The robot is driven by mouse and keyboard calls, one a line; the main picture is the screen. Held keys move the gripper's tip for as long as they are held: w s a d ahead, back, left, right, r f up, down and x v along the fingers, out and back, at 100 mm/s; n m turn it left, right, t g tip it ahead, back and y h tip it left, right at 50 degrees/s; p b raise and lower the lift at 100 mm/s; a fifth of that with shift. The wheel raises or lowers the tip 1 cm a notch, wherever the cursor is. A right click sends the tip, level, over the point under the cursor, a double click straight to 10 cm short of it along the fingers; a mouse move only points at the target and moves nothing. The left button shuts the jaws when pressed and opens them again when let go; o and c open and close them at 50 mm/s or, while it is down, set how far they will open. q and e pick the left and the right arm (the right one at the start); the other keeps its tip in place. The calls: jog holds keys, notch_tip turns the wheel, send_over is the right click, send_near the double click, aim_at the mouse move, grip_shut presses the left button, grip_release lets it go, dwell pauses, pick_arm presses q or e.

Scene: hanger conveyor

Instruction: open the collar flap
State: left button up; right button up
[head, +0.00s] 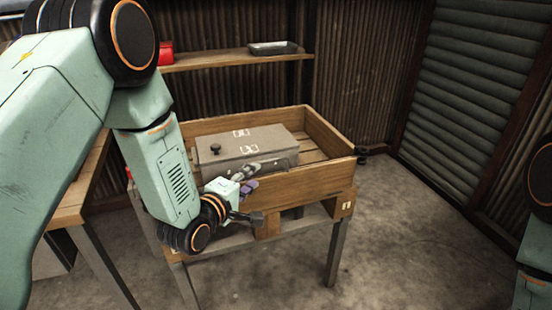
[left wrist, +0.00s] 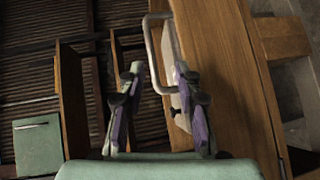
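The wooden collar (head: 318,180) is a box of boards on a stand. Its front board appears to be the flap; it stands upright, and it also shows in the left wrist view (left wrist: 228,75). A pale metal loop handle (left wrist: 152,52) is at this board's edge. My left gripper (head: 252,178) is at the front board, and its arm hides the board's left part. In the left wrist view its two purple-padded fingers (left wrist: 158,75) are apart, with the handle showing between and beyond them. Contact cannot be told. My right gripper is out of view.
A grey metal case (head: 225,147) with a black knob lies inside the collar. A wooden table (head: 78,185) stands at left. A shelf (head: 220,60) at the back holds a grey tray (head: 273,48) and a red item. The floor (head: 400,240) at right is clear.

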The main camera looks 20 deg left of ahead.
aim_at(264, 163)
pick_arm(q)
jog(key=w, duration=0.2)
jog(key=w+d+n+b, duration=0.1)
jog(key=w, duration=0.2)
jog(key=w+n+b, duration=0.1)
jog(key=w, duration=0.1)
jog(key=shift+w+d, duration=0.15)
jog(key=shift+d, duration=0.1)
jog(key=shift+w+f, duration=0.15)
jog(key=shift+w, duration=0.15)
jog(key=shift+c, duration=0.5)
jog(key=shift+c, duration=0.7)
grip_shut()
